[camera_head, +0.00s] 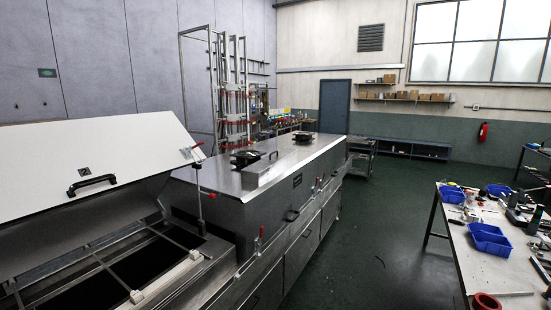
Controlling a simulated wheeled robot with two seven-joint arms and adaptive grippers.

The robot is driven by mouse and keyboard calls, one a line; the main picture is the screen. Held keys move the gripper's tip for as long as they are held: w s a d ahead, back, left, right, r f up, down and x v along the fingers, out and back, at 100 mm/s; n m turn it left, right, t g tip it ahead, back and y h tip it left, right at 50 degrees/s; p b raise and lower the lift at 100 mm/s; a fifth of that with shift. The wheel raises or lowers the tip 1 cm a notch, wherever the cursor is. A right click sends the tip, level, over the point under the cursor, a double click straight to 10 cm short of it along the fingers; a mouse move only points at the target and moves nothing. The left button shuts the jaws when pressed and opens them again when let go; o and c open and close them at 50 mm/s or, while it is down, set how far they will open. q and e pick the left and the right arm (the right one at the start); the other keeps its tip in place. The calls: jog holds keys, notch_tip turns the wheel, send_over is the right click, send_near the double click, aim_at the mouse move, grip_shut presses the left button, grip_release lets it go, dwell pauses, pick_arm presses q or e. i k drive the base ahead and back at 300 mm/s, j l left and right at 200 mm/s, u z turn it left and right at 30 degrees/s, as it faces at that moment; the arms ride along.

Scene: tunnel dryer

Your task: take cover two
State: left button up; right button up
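A long steel tunnel dryer (222,217) runs from the near left toward the middle of the room. Its near cover (110,150) is a pale panel tilted up and open, with a black handle (91,185) on its face. Below it is an open bay (120,275) with dark openings between metal bars. A further steel cover (285,160) lies closed on the dryer, with dark fittings (246,159) on top. I cannot tell from markings which cover is number two. Neither of my grippers shows in this view.
A workbench (468,240) with blue bins (489,240) and tools stands at the right. The green floor (370,240) between dryer and bench is clear. Red-handled clamps (257,242) stick out along the dryer's side. A cart (360,155) stands beyond the dryer.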

aim_at(257, 172)
jog(key=i+z, duration=0.3)
jog(key=i, duration=0.15)
jog(key=i+z, duration=0.25)
jog(key=i, duration=0.2)
jog(key=i+z, duration=0.4)
jog(key=i, duration=1.25)
jog(key=i+u, duration=0.3)
jog(key=i+l+u, duration=0.55)
jog(key=i+u, duration=0.2)
jog(key=i+l+u, duration=0.65)
jog(key=u, duration=0.2)
jog(key=k+l+u, duration=0.15)
jog(key=l, duration=0.1)
